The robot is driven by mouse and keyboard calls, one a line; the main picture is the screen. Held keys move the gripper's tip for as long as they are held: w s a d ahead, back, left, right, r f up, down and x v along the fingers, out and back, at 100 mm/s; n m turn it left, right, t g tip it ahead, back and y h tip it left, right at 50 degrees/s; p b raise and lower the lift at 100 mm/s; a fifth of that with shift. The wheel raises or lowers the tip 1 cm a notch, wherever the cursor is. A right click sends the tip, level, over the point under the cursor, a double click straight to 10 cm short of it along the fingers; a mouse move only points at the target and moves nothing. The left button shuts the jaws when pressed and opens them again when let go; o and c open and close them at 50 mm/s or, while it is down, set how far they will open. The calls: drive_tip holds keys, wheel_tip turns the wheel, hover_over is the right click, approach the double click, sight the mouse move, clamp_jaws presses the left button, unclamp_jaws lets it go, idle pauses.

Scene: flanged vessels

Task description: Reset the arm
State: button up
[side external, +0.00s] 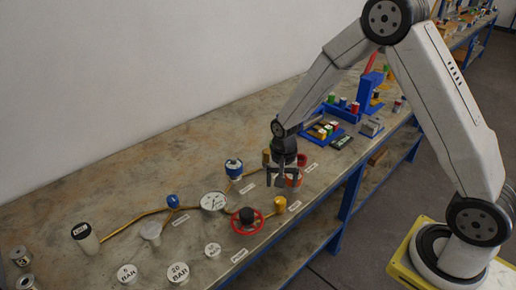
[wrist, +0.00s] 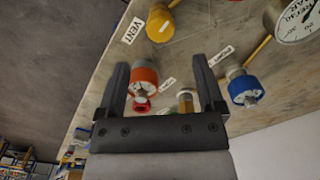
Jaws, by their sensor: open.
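My gripper (side external: 284,178) points down over the far right part of the pipe layout on the bench. In the wrist view my gripper (wrist: 163,85) has its two dark fingers spread apart, with nothing held between them. An orange-red flanged fitting (side external: 293,181) is close by the fingers; it also shows in the wrist view (wrist: 144,80) near the left finger. I cannot tell whether a finger touches it. A blue-topped fitting (side external: 234,167) stands left of the gripper; a blue fitting (wrist: 245,90) shows right of the right finger in the wrist view.
The bench (side external: 110,190) carries a round gauge (side external: 214,201), a red handwheel (side external: 247,221), a yellow cap (side external: 280,203) and several labelled weights (side external: 178,273). Blue racks (side external: 371,95) with small coloured parts stand behind the gripper. The bench's left rear is clear.

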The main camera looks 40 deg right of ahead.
drive_tip(key=shift+s+r, duration=0.2)
drive_tip(key=shift+r, duration=0.25)
drive_tip(key=s+a+r+n+t, duration=0.1)
drive_tip(key=s+r+n+t, duration=0.1)
drive_tip(key=s+r+n, duration=0.7)
drive_tip(key=shift+s+a+t, duration=0.25)
drive_tip(key=shift+s+t, duration=0.05)
drive_tip(key=shift+s, duration=1.65)
